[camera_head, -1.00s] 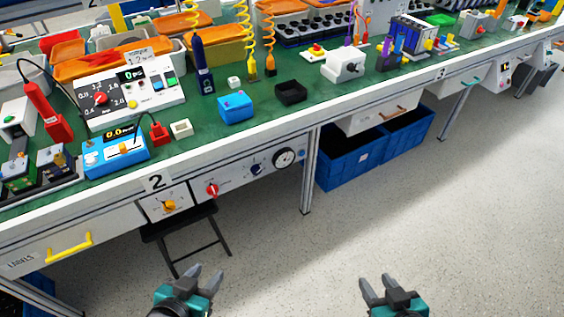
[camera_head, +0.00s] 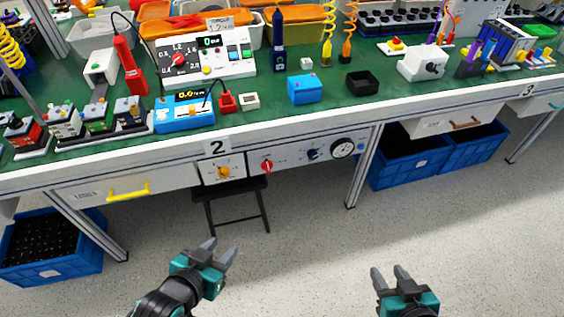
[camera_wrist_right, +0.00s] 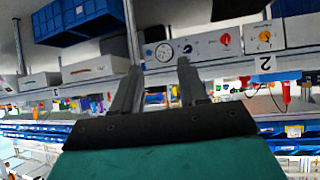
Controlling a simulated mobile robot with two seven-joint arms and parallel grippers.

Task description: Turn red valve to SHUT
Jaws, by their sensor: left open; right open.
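The red valve (camera_head: 267,167) is a small red knob on the white panel under the front edge of bench 2. It sits between an orange knob (camera_head: 223,172) on the left and a dark blue knob (camera_head: 313,154) on the right. In the right wrist view the red valve (camera_wrist_right: 225,40) also shows, beyond the fingers and to the right. Its label is too small to read. My left gripper (camera_head: 221,251) is open and empty, below and in front of the panel. My right gripper (camera_head: 391,272) is open and empty, lower right of the valve and apart from it.
A round gauge (camera_head: 343,148) is at the panel's right end. A black stool (camera_head: 232,190) stands under the panel. Blue crates (camera_head: 408,168) stand under the bench on the right. A yellow drawer handle (camera_head: 128,191) juts out on the left. The floor before the bench is clear.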

